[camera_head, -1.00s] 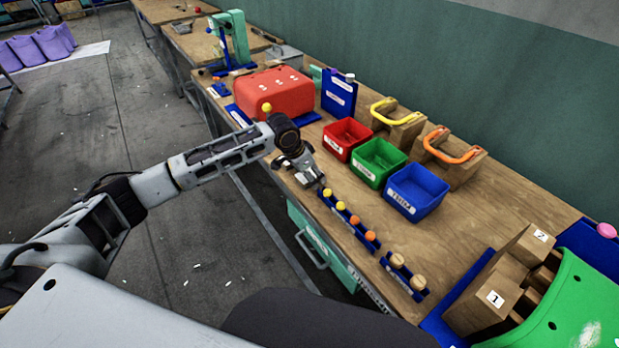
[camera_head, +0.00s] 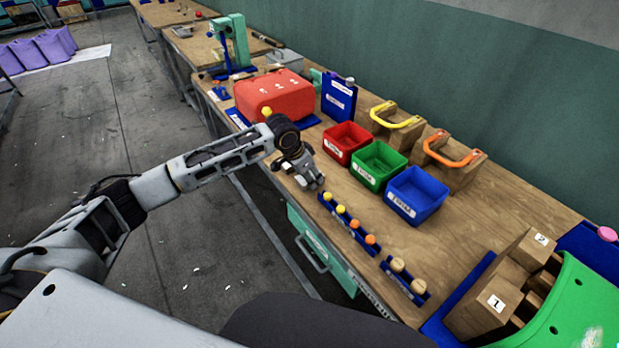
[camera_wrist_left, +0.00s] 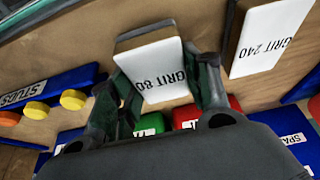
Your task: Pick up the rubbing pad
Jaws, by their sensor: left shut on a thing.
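A rubbing pad marked GRIT 80 (camera_wrist_left: 150,68), a block with a white face and tan edges, sits between the fingers of my left gripper (camera_wrist_left: 163,88) in the left wrist view. The two dark fingers are shut on its sides. A second pad marked GRIT 240 (camera_wrist_left: 268,42) is just to the right of it, apart from the fingers. In the head view my left gripper (camera_head: 311,180) is low over the bench's front edge, left of the stud rack. The pads cannot be made out clearly there. My right gripper is not in view.
A blue rack with yellow and orange studs (camera_head: 348,222) is close to the gripper. Behind are red (camera_head: 334,155), green (camera_head: 367,177) and blue (camera_head: 404,207) bins. A red case (camera_head: 274,93) lies farther back. Numbered wooden blocks (camera_head: 492,302) stand at right.

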